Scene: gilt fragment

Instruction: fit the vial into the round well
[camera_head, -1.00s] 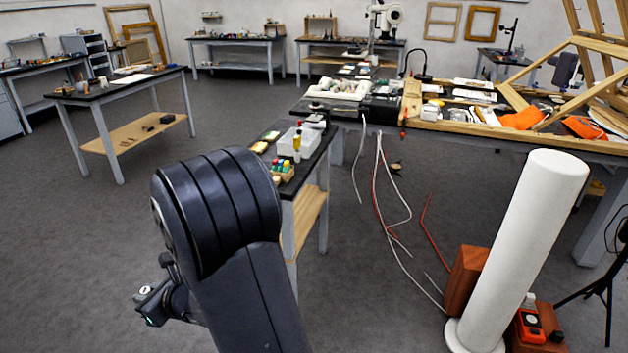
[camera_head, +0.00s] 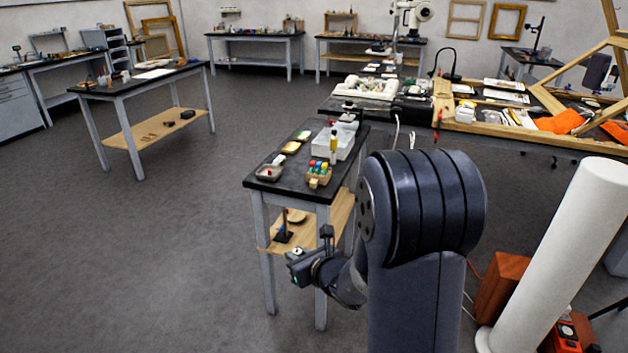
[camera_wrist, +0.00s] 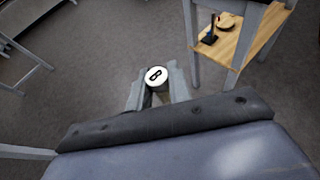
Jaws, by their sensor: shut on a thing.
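My gripper (camera_head: 299,258) is shut on the vial, whose round white top (camera_wrist: 157,75) bears a black mark like a B. Its top also shows as a small white spot in the head view (camera_head: 297,251). My gripper is over the floor, in front of and below the top of the narrow dark table (camera_head: 262,184). A wooden block (camera_head: 318,180) with several coloured caps stands on that table. I cannot make out a round well in either view.
A tall white cylinder (camera_head: 560,255) stands at right.

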